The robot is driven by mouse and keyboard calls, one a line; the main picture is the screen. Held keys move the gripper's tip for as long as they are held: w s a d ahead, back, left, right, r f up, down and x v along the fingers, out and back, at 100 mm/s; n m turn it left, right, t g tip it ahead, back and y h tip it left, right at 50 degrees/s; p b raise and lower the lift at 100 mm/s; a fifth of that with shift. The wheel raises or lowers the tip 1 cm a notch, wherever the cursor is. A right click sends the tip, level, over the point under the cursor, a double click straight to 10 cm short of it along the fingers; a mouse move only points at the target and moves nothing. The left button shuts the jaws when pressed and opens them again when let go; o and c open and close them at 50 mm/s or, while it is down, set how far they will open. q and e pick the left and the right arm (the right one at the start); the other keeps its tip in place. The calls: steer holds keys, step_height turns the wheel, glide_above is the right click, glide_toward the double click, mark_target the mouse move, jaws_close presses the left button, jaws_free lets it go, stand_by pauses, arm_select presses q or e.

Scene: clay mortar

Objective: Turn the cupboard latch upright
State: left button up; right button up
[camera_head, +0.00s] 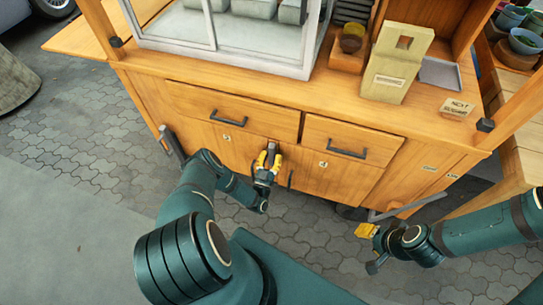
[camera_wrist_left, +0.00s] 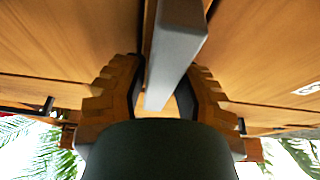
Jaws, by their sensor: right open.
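The cupboard latch (camera_head: 272,147) is a dark grey bar on the front of the wooden cupboard, below the drawers; its lower part is hidden by my gripper. My left gripper (camera_head: 268,160) is at the latch, its yellow fingers on either side of it. In the left wrist view the grey latch bar (camera_wrist_left: 178,45) runs between the two fingers, with wood showing in a gap beside it, so the fingers look open around it. Contact is unclear. My right gripper (camera_head: 366,247) is open and empty, low at the right, away from the cupboard front.
Two drawers with dark handles (camera_head: 228,118) (camera_head: 349,151) sit above the doors. A grey bar (camera_head: 405,207) sticks out at the lower right. The paved floor (camera_head: 75,150) is open at the left.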

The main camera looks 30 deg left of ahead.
mark_target(274, 135)
arm_select(q)
steer(key=shift+o, duration=1.3)
step_height(274, 135, up, 10)
